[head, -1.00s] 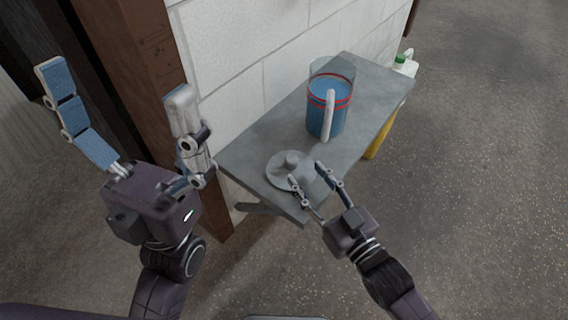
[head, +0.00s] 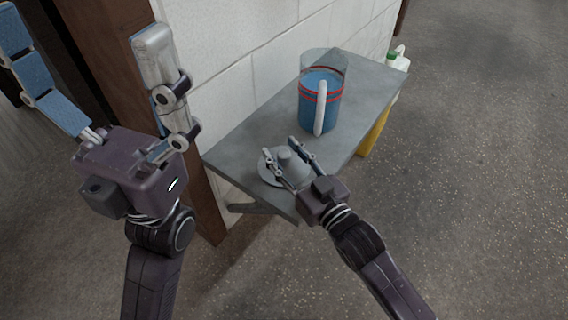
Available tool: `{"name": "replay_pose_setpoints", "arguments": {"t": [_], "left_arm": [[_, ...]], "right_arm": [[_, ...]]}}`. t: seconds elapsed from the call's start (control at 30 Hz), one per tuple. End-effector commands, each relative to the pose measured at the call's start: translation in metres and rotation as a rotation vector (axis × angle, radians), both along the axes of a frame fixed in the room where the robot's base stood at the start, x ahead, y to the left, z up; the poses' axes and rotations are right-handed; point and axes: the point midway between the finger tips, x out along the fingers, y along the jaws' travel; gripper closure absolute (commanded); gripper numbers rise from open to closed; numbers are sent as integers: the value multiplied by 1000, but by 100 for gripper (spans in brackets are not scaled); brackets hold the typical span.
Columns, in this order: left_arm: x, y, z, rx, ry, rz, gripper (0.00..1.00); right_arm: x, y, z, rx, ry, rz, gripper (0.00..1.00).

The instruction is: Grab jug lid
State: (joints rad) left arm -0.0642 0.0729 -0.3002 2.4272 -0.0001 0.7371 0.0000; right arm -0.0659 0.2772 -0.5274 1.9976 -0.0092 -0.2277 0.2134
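The grey jug lid (head: 270,179) lies on the grey bench, with its raised knob (head: 286,158) up. My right gripper (head: 280,148) is open over the lid, one finger on each side of the knob. I cannot tell whether the fingers touch it. The fingers and gripper hide part of the lid. The clear jug (head: 328,117), with blue contents, red bands and a white handle, stands upright behind the lid. My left gripper (head: 82,35) is open and empty, raised at the left, well apart from the lid.
The narrow bench (head: 243,134) runs along a white block wall (head: 232,60). A brown post (head: 100,50) stands at the left, behind my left gripper.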

Motion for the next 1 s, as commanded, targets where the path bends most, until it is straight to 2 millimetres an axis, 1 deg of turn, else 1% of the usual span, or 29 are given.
{"name": "replay_pose_setpoints", "arguments": {"t": [0.03,0.07,0.33,0.57,0.73,0.83,0.87,0.9,0.97,1.0], "left_arm": [[0,0,0,0,0,0,6],[0,0,0,0,0,0,6],[0,0,0,0,0,0,6],[0,0,0,0,0,-1,6],[-1,0,3,-1,-1,-1,6],[0,1,5,-3,7,-1,6],[1,1,1,-3,23,-1,6],[2,2,-3,-3,44,-1,6],[3,2,-5,-5,63,-3,6],[2,3,-6,-6,76,-3,6]], "right_arm": [[0,0,0,0,0,0,67],[0,0,0,0,0,0,70],[0,0,0,0,0,0,100],[0,0,0,1,-1,0,100],[0,0,7,0,-2,0,100],[0,0,16,1,-3,0,100],[0,0,20,1,-3,0,100],[0,0,26,-1,-3,0,100],[0,0,37,0,-4,0,100],[0,0,46,0,-4,0,100]]}}
